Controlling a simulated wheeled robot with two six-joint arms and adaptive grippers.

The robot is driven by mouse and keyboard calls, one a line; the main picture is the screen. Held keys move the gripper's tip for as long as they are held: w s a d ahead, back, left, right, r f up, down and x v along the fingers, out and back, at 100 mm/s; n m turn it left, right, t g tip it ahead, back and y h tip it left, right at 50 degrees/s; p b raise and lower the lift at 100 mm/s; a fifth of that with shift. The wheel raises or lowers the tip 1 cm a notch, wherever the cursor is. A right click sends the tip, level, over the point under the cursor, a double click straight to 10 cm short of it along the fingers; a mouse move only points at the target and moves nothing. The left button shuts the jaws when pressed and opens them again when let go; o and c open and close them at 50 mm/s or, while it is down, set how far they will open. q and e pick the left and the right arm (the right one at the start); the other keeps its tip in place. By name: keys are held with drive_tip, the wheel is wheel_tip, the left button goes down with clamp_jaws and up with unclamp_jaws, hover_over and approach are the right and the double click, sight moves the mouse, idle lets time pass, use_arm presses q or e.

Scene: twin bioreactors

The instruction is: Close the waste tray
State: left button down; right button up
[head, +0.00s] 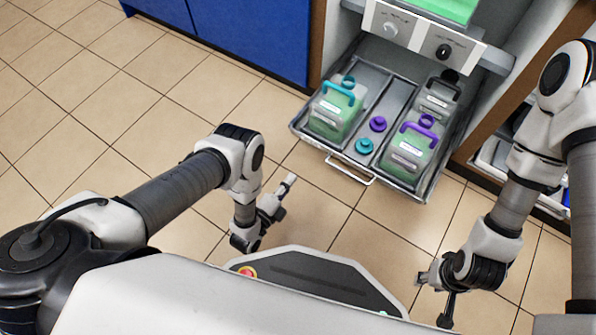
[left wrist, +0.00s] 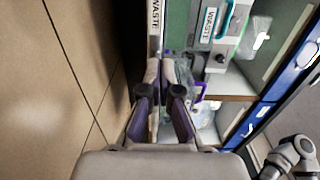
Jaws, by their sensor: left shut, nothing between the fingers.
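The waste tray (head: 310,139) is pulled out from under the bioreactor cabinet, with a bar handle (head: 349,173) on its front. It holds a green-filled jug with a teal handle (head: 332,112), a jug with a purple handle (head: 408,150) and a grey jug with a black cap (head: 437,98). My left gripper (head: 289,180) is shut and empty, in front of the tray and left of the handle, apart from it. In the left wrist view its fingers (left wrist: 164,75) point toward WASTE-labelled surfaces. My right gripper (head: 428,300) is open and empty, below and right of the tray.
A loose purple cap (head: 378,124) and a teal cap (head: 364,146) lie in the tray's middle. A control panel with knobs (head: 425,35) is above the tray. A blue cabinet (head: 250,35) stands left. Open shelving lies to the right. The tiled floor (head: 110,110) is clear.

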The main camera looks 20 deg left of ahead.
sight(317, 144)
use_arm(q)
drive_tip(key=b+x, duration=0.5)
drive_tip(key=x, duration=0.6)
drive_tip(key=shift+w+d+f+b, duration=0.1)
drive_tip(key=shift+w+f+b, duration=0.1)
drive_tip(key=shift+w+b, duration=0.15)
drive_tip(key=shift+w+d+r, duration=0.15)
drive_tip(key=shift+w, duration=0.25)
drive_tip(key=shift+w, duration=0.15)
